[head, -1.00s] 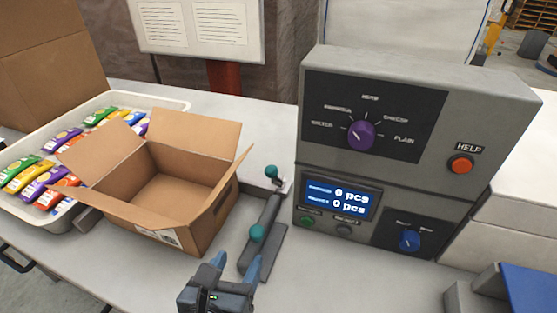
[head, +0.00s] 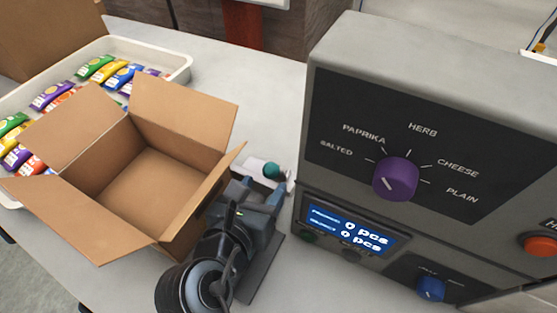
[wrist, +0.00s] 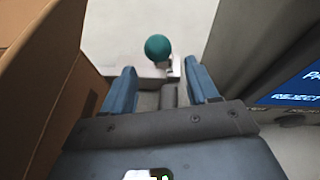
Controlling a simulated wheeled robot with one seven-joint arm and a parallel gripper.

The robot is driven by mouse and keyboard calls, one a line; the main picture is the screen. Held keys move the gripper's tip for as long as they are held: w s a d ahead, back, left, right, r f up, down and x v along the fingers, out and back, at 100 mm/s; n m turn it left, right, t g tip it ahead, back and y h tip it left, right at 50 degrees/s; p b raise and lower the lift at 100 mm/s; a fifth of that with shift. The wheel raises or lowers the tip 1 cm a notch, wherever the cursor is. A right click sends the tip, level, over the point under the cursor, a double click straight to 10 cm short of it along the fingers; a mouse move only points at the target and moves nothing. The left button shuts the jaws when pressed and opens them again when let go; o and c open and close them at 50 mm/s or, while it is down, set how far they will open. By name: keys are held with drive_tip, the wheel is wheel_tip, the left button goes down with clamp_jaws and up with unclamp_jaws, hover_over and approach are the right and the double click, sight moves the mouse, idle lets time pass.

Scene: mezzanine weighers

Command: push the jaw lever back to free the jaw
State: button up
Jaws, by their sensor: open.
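The jaw lever's teal ball knob (head: 274,169) shows just beyond my gripper in the head view. In the wrist view the knob (wrist: 158,48) stands on a grey bracket, ahead of the fingertips and roughly centred between them. My gripper (head: 258,190) is open, its two blue fingers apart with nothing held between them; they also show in the wrist view (wrist: 163,82). The open cardboard box (head: 150,178) is close on the gripper's left. The rest of the jaw mechanism and the second teal knob are hidden under my gripper and arm.
The grey control unit (head: 350,90) with a purple dial (head: 396,179) and a display (head: 350,229) reading 0 pcs stands close on the right. A white tray (head: 180,68) of colourful packets is at the left. Bare table lies beyond the knob.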

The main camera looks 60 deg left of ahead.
sight(274, 172)
drive_tip(key=shift+x, duration=3.55)
drive_tip(key=shift+c, duration=0.4)
clamp_jaws()
